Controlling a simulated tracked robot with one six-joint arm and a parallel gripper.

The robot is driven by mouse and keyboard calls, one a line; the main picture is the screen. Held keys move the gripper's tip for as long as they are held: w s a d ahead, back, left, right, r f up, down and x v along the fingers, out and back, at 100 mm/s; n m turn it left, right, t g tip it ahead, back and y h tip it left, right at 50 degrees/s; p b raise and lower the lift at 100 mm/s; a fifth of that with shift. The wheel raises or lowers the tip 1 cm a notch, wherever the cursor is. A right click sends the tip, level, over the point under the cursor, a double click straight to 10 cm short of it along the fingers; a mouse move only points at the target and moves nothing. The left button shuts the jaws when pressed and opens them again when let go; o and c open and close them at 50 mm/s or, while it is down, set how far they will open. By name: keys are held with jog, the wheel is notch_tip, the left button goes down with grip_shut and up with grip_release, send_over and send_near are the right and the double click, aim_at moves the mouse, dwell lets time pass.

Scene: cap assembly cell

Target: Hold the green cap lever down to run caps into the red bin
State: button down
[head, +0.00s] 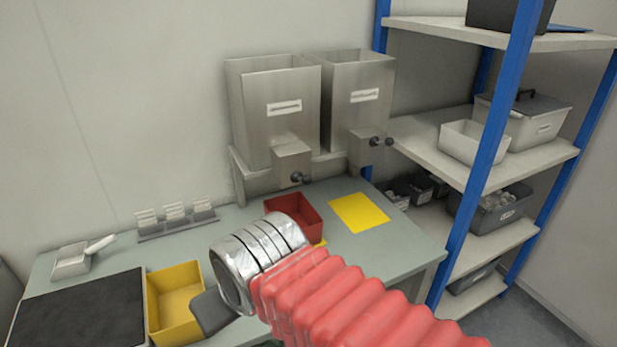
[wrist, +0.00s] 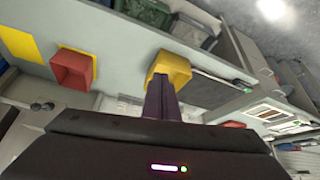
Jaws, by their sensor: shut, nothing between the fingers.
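The red bin (head: 316,224) stands on the bench in front of the left steel hopper (head: 280,115); it also shows in the wrist view (wrist: 72,68). The left hopper has an outlet box with a dark round knob (head: 297,178). The right hopper (head: 362,100) has a similar dark knob (head: 375,142). I see no green on either, so I cannot tell which is the green cap lever. My gripper (head: 205,318) is over the bench near the yellow bin, away from both knobs. Its fingers show together and empty in the wrist view (wrist: 163,82).
A yellow bin (head: 155,310) stands at front left beside a black mat (head: 85,312). A yellow sheet (head: 358,212) lies bare right of the red bin. A scoop (head: 72,262) and small rack (head: 176,219) are along the wall. Blue-post shelving (head: 497,130) stands right.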

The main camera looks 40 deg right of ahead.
jog(key=w+d+r+m+t+h, duration=0.1)
jog(key=w+d+t+h, duration=0.2)
jog(key=w+d, duration=0.55)
jog(key=w+d+r+m+t+h, duration=0.15)
jog(key=w+d, duration=0.45)
jog(key=d, duration=0.6)
jog(key=n+t, duration=0.2)
jog(key=t, duration=0.4)
send_near(308, 176)
notch_tip(308, 176, up, 3)
jog(key=a, duration=0.2)
jog(key=shift+s+d+r+t+y, duration=0.3)
jog(key=shift+d+t, duration=0.2)
jog(key=shift+t, duration=0.35)
jog(key=shift+w, duration=0.15)
jog(key=x, duration=1)
jog(key=f, duration=0.2)
jog(key=s+f, duration=0.1)
jog(key=shift+s+d+f, duration=0.15)
jog(key=shift+s+f, duration=0.1)
jog(key=shift+f, duration=0.15)
